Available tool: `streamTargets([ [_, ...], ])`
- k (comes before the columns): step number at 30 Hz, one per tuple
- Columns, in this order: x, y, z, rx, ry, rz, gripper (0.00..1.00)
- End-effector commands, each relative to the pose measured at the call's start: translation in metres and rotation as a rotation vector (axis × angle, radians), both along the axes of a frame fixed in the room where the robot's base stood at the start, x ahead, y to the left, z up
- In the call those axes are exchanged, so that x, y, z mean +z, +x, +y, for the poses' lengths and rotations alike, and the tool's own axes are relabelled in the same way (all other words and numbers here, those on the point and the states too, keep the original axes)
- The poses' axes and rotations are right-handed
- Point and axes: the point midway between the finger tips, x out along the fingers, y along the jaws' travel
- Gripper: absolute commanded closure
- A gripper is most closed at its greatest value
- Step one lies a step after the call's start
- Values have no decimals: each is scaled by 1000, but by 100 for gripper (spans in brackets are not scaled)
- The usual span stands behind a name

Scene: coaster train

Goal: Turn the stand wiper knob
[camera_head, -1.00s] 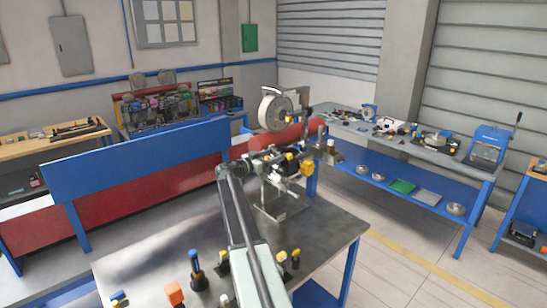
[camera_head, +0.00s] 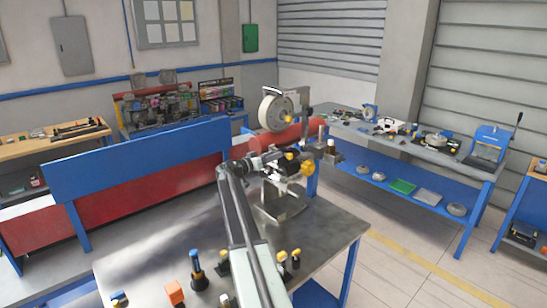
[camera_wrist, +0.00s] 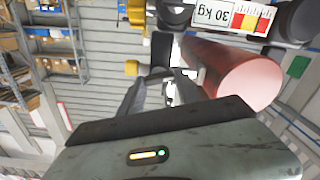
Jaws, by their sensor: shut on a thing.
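A stand (camera_head: 277,198) with a metal base is on the steel bench, with a reel (camera_head: 277,109) at its top. A yellow knob (camera_head: 307,168) sits on the stand's right side, and a smaller yellow part (camera_head: 289,156) is just above and left of it. My gripper (camera_head: 289,168) reaches in from the left among the stand's parts, at the knob's height. It is shut on the stand wiper knob, though the grip itself is mostly hidden. In the wrist view my dark jaws (camera_wrist: 163,82) point toward the stand, and a yellow part (camera_wrist: 132,68) shows left of them.
A red cylinder (camera_head: 287,134) lies behind the stand. A blue panel (camera_head: 140,160) rises at the left. The bench's middle right is clear.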

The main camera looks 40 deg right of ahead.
Motion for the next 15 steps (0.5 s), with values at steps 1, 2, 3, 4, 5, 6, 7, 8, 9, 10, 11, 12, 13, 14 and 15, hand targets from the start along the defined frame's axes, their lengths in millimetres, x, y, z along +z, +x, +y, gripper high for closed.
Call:
streamTargets([
  [1,0,0,0,0,3,42,100],
  [2,0,0,0,0,5,70,100],
  [3,-1,1,0,0,8,109,100],
  [4,-1,1,0,0,10,138,100],
  [5,-1,1,0,0,11,166,100],
  [6,-1,1,0,0,14,204,100],
  [7,-1,1,0,0,16,232,100],
  [8,-1,1,0,0,18,260,100],
  [9,-1,1,0,0,22,298,100],
  [10,-1,1,0,0,24,327,100],
  [11,-1,1,0,0,26,355,100],
  [12,-1,1,0,0,28,393,100],
  [13,-1,1,-1,0,30,422,100],
  [14,-1,1,-1,0,32,450,100],
  [15,-2,2,-1,0,35,488,100],
])
